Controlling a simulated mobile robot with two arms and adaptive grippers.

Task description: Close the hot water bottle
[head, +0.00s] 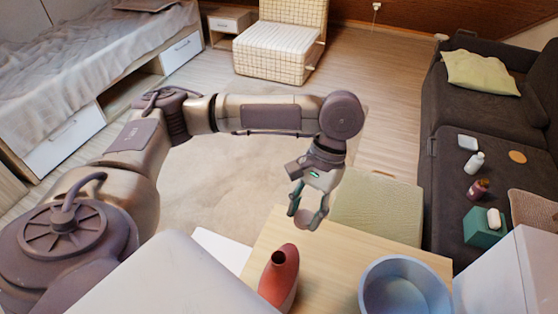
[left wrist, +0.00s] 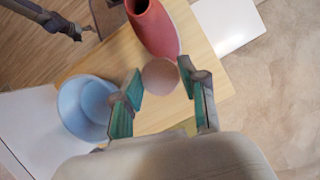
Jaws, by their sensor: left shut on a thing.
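The red hot water bottle (head: 284,282) stands on the wooden table, its dark open mouth facing up. It also shows at the top of the left wrist view (left wrist: 152,25). My left gripper (head: 307,214) is shut on a round pinkish-brown cap (left wrist: 160,76), above the table and beyond the bottle in the head view. The cap is apart from the bottle's mouth. In the left wrist view a dark jointed part (left wrist: 60,24) at the top left looks like my right gripper; its fingers are unclear.
A blue bowl (head: 405,288) stands on the wooden table (head: 332,255) right of the bottle. A pale green cushioned seat (head: 375,207) lies beyond the table. A dark sofa (head: 450,120) with several small items is at the right. Bare table lies between bottle and bowl.

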